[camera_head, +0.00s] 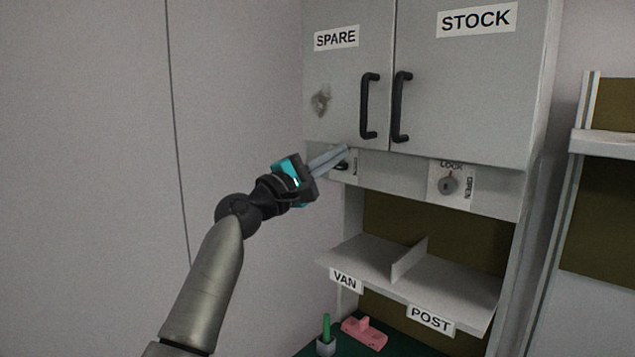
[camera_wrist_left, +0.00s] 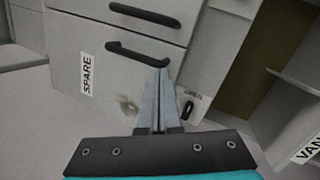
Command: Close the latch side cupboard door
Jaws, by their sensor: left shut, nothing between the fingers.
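The grey cupboard has two doors. The left door, labelled SPARE (camera_head: 335,62), has a black upright handle (camera_head: 369,105) and a dark smudge. The right door, labelled STOCK (camera_head: 465,80), has its own black handle (camera_head: 401,106). Both doors look flush or nearly so; a small gap cannot be ruled out. Below the SPARE door is a plate with a black latch (camera_wrist_left: 188,110), partly hidden by my gripper in the head view. My left gripper (camera_head: 346,151) is shut and empty, at the SPARE door's lower edge. In the wrist view its tips overlap the handle's end; contact cannot be told.
A lock dial (camera_head: 448,184) sits below the STOCK door. Below is an open shelf (camera_head: 450,286) with a divider and VAN and POST labels. A pink object (camera_head: 364,334) and a green item in a grey holder (camera_head: 326,338) stand on a green surface. Plain wall lies left.

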